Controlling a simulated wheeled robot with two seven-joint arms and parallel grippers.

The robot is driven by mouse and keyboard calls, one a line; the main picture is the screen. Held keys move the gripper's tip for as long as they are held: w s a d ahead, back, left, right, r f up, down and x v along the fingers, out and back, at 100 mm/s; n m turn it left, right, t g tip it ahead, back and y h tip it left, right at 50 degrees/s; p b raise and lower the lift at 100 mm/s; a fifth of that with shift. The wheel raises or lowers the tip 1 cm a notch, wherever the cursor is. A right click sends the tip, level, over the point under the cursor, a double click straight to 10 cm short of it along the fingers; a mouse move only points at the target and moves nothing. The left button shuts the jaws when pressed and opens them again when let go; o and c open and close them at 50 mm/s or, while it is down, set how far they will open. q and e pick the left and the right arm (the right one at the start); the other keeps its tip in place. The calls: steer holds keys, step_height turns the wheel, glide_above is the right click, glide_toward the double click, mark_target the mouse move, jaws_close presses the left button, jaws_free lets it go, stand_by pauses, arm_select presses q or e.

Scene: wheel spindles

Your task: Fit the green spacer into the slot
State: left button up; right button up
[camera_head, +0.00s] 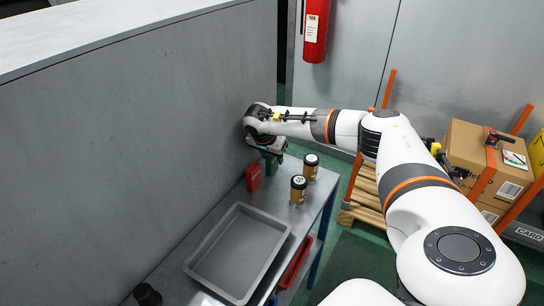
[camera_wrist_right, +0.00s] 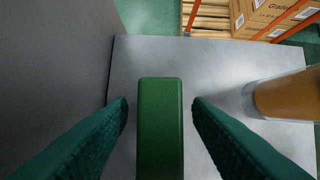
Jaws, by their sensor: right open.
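The green spacer (camera_wrist_right: 160,130) stands as an upright block on the grey table in the right wrist view. It lies between the two dark green fingers of my right gripper (camera_wrist_right: 161,103), with a gap on each side. The gripper is open. In the head view my right gripper (camera_head: 268,151) is low over the far end of the table, and the green spacer (camera_head: 271,166) shows just under it, partly hidden. I cannot make out the slot in either view. My left gripper is not in view.
A red block (camera_head: 253,177) stands left of the spacer, near the grey wall (camera_head: 130,140). Two brown jars (camera_head: 298,190) (camera_head: 311,168) stand to the right; one shows in the wrist view (camera_wrist_right: 285,98). An empty grey tray (camera_head: 196,267) fills the nearer table.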

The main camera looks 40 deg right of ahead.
steer(key=shift+d+f, duration=0.1)
steer(key=shift+f, duration=0.2)
steer(key=shift+r, duration=0.1)
jaws_close()
steer(key=shift+s+r+b, duration=0.1)
steer(key=shift+r+b, duration=0.15)
steer(key=shift+b, duration=0.15)
step_height(320, 180, up, 11)
steer(key=b, duration=0.2)
steer(key=s+d+b, duration=0.2)
steer(key=s, duration=0.7)
steer(key=s+d+b, duration=0.2)
steer(key=s+d, duration=0.1)
steer(key=s, duration=0.7)
steer(key=shift+d, duration=0.25)
